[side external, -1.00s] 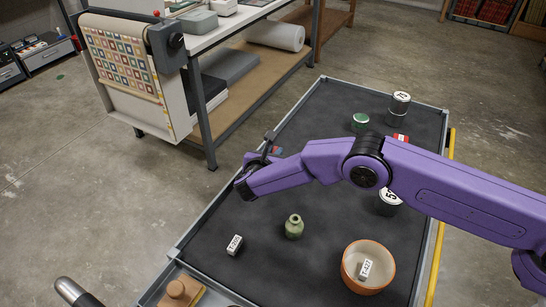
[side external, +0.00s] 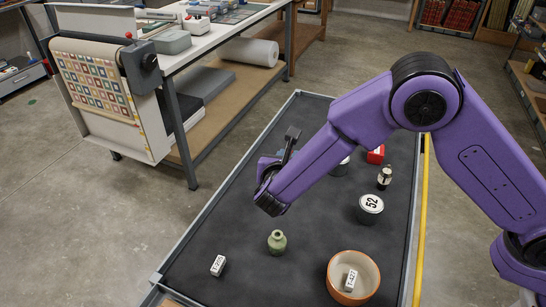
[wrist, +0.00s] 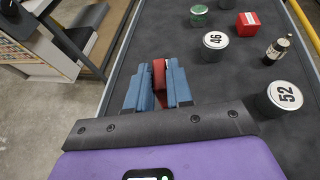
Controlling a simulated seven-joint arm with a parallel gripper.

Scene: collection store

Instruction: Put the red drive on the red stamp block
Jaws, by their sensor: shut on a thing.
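My gripper (wrist: 160,88) has its blue fingers shut on a red drive (wrist: 158,75), seen in the wrist view between them over the dark tabletop. In the side view my arm hides most of the gripper, with a bit of blue finger showing, and the drive cannot be made out. The red stamp block (side external: 376,155) stands on the dark surface behind and to the right of my forearm. It also shows in the wrist view (wrist: 248,24), ahead and to the right of the drive, clearly apart from it.
A tin marked 46 (wrist: 214,41), a green tin (wrist: 199,15), a dark bottle (wrist: 276,48) and a tin marked 52 (side external: 370,204) stand around the block. A green vase (side external: 277,242), an orange bowl (side external: 334,286) and a small white label block (side external: 218,265) are nearer the side camera.

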